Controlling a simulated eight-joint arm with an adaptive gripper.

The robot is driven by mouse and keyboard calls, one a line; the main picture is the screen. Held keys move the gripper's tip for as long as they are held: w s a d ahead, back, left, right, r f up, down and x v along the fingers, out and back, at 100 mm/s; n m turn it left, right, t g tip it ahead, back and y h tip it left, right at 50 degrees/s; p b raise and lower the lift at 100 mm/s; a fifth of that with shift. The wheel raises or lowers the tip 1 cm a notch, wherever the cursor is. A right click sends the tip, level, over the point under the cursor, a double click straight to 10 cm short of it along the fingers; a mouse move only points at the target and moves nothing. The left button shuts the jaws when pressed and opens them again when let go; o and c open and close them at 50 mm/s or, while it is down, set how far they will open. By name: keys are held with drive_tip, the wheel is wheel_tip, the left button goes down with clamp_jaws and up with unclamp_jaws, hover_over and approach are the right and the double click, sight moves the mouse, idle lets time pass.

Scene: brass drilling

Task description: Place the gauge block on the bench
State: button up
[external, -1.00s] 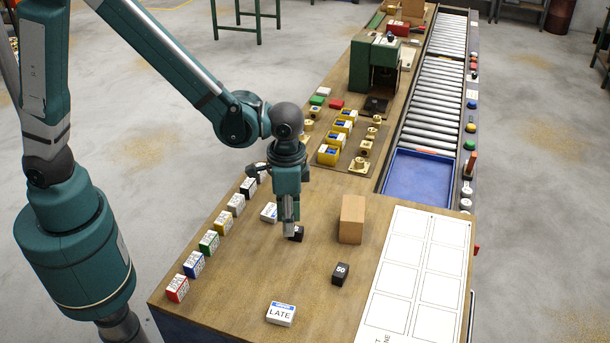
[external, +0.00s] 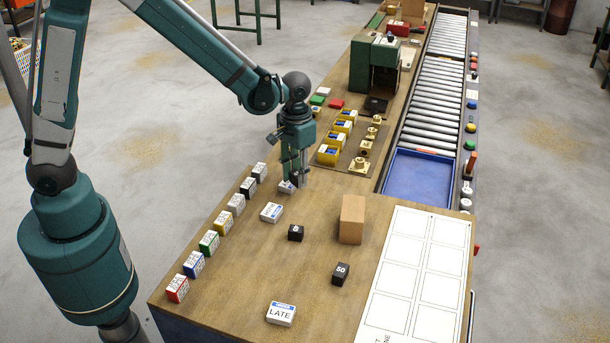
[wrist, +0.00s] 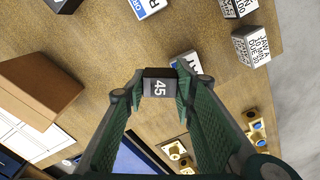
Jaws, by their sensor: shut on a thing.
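My gripper (external: 294,182) is over the back part of the wooden bench (external: 240,280), beside a white label block (external: 286,187). In the wrist view my gripper (wrist: 159,82) is shut on a black block marked 45 (wrist: 159,88), held between the fingertips. The external view does not show this block clearly, and I cannot tell whether it touches the bench. Two other black blocks stand on the bench: one near the middle (external: 296,233) and one marked 50 (external: 340,274) nearer the front.
A brown box (external: 352,219) stands right of the middle black block. A row of coloured label blocks (external: 209,243) lines the left edge. White label blocks (external: 271,212) lie between. Brass parts and yellow bins (external: 330,154) are behind. A white grid sheet (external: 415,280) covers the right.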

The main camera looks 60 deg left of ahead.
drive_tip(key=w+a+f+n+b, duration=0.1)
drive_tip(key=w+a+n, duration=0.1)
drive_tip(key=a, duration=0.8)
drive_tip(key=w+a+f+n+b, duration=0.1)
drive_tip(key=a+n, duration=0.3)
drive_tip(key=a, duration=0.7)
drive_tip(key=shift+w+a+f+n, duration=0.3)
drive_tip(key=shift+w+f, duration=0.2)
drive_tip(key=shift+f, duration=0.15)
drive_tip(key=shift+f+b, duration=0.5)
drive_tip(key=shift+f, duration=2.5)
drive_tip(key=shift+f, duration=0.1)
drive_tip(key=shift+f, duration=1.8)
drive_tip(key=shift+f+b, duration=0.15)
drive_tip(key=shift+b, duration=0.3)
drive_tip(key=o, duration=1.1)
drive_tip(key=shift+r, duration=0.25)
drive_tip(key=shift+r+p, duration=0.9)
drive_tip(key=shift+r, duration=5.05)
